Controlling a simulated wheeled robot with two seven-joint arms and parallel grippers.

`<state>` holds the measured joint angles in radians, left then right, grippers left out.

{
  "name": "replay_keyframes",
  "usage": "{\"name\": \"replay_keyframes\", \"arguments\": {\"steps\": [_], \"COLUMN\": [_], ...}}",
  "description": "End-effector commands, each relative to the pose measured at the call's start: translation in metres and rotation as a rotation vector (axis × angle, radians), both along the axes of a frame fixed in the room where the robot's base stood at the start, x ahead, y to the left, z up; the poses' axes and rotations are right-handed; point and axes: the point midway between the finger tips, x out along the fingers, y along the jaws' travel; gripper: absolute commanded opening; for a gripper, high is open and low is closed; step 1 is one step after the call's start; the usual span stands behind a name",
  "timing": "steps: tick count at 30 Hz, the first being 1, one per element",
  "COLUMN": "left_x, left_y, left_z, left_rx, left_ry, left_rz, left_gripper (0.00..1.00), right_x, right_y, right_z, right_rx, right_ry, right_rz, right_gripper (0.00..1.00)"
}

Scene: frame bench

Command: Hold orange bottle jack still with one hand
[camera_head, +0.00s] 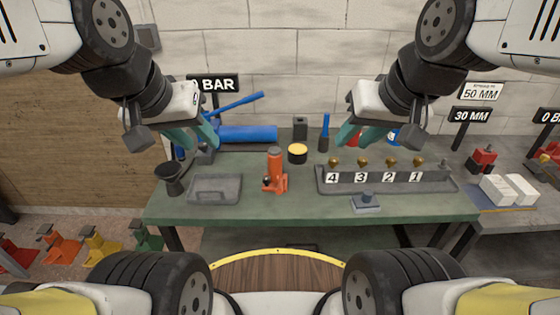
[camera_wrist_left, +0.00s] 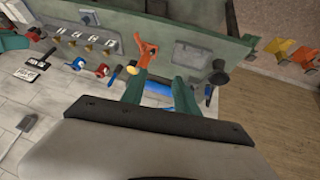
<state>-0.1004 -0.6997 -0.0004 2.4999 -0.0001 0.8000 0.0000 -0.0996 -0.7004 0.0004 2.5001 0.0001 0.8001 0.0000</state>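The orange bottle jack (camera_head: 275,168) stands upright on the green bench, near the middle. It also shows in the left wrist view (camera_wrist_left: 147,50), beyond the fingertips. My left gripper (camera_head: 200,145) is open and empty, above the back left of the bench, to the left of the jack and apart from it. Its two teal fingers are spread in the left wrist view (camera_wrist_left: 160,88). My right gripper (camera_head: 367,138) hangs above the back right of the bench, right of the jack. Its teal fingers look apart with nothing between them.
A grey tray (camera_head: 215,190) lies left of the jack, beside a dark funnel-like cup (camera_head: 172,180). A numbered rack (camera_head: 385,182) with brass fittings stands right. A yellow-topped can (camera_head: 298,153) and a blue pump (camera_head: 248,134) are behind.

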Motion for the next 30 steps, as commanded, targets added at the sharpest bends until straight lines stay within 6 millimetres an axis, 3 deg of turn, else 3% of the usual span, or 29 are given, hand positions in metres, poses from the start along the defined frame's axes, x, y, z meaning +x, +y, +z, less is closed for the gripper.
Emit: {"name": "replay_keyframes", "arguments": {"steps": [7, 16, 23, 30], "left_x": [0.0, 0.018, 0.063, 0.117], "left_y": [0.0, -0.005, -0.018, -0.029], "left_z": [0.0, -0.004, -0.019, -0.049], "left_rx": [0.0, -0.067, -0.228, -0.405], "left_ry": [0.0, 0.093, 0.311, 0.544], "left_rz": [0.0, 0.061, 0.216, 0.401], "left_gripper": [0.36, 0.95, 0.96, 0.96], "right_x": [0.0, 0.0, 0.0, 0.0], "right_y": [0.0, 0.0, 0.0, 0.0], "right_z": [0.0, 0.0, 0.0, 0.0], "right_rx": [0.0, 0.0, 0.0, 0.0], "right_ry": [0.0, 0.0, 0.0, 0.0], "right_rz": [0.0, 0.0, 0.0, 0.0], "right_gripper": [0.32, 0.32, 0.32, 0.32]}}
